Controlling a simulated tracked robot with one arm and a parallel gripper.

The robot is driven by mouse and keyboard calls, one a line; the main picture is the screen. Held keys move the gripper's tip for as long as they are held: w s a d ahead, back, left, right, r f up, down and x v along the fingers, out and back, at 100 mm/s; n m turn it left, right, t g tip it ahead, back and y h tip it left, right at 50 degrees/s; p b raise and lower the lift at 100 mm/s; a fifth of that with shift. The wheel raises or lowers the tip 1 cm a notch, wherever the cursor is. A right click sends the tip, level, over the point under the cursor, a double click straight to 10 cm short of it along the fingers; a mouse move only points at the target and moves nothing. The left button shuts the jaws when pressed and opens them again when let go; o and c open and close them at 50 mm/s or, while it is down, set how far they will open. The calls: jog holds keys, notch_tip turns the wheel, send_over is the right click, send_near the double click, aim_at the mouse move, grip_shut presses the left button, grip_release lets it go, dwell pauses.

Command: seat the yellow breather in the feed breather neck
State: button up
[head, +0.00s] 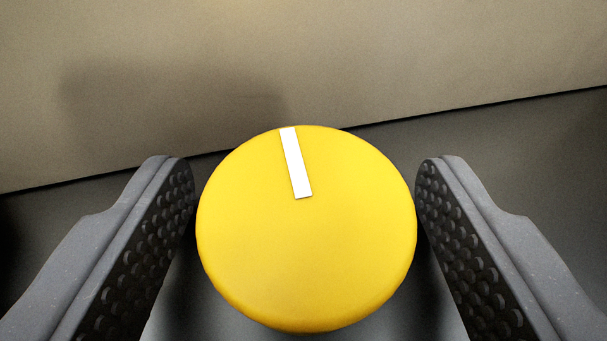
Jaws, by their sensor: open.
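The yellow breather (306,245) shows as a large round yellow cap in the middle of the head view. A white stripe runs from its far edge toward its centre and leans slightly. My gripper (306,210) is open, with one dark, studded finger pad on each side of the cap. The left fingertip is very close to the cap's left edge and the right one is close to its right edge. I cannot tell whether either pad touches it. What lies under the cap is hidden. The feed breather neck cannot be made out in this view.
A beige wall or panel (400,50) fills the back, with a soft shadow on its left part. A dark grey surface (510,150) lies in front of it, and a dark line marks where they meet. The surface right of the cap is clear.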

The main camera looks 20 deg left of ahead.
jog(key=shift+c, duration=0.3)
jog(key=c, duration=1.1)
jog(key=shift+r, duration=0.2)
